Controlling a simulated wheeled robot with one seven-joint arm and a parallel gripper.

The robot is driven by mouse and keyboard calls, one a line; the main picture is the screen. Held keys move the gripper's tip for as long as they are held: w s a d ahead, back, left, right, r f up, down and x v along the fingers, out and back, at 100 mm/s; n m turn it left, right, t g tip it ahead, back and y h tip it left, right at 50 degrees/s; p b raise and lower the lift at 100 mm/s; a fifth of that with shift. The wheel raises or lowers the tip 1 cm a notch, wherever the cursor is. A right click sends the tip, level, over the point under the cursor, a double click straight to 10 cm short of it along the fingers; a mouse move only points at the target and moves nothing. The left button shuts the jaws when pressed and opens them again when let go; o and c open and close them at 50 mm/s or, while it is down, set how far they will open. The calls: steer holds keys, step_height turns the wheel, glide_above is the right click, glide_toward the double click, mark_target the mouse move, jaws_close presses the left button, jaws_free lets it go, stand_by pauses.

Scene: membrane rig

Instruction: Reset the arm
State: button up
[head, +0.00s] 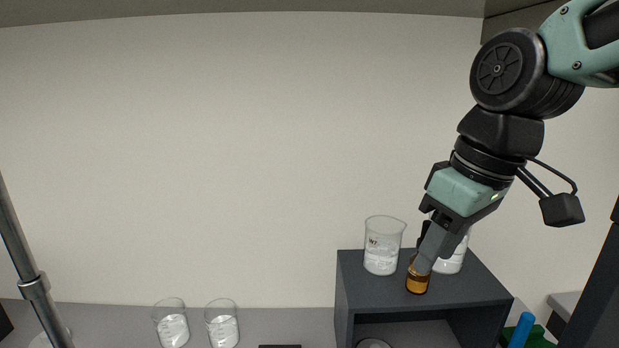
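My gripper (430,250) points down and to the left over the top of a dark grey box-shaped shelf (365,292). A small amber bottle (417,284) stands on the shelf's top, right at the fingers. One light grey finger covers the bottle's upper part. Whether the fingers touch or grip the bottle cannot be told from this angle.
A beaker (381,250) with white contents stands left of the gripper on the shelf. Another glass vessel (452,262) is partly hidden behind the fingers. Two more beakers (172,326) (222,327) stand at lower left. A blue cylinder (522,330) is at lower right. The space above is clear.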

steer(key=s+a+f+g+h+b, duration=0.1)
steer(key=s+a+f, duration=0.1)
steer(key=s+f, duration=1.1)
steer(key=shift+a+f+n+g+h, duration=0.3)
steer(key=shift+a+f+g, duration=0.1)
steer(key=shift+f, duration=0.4)
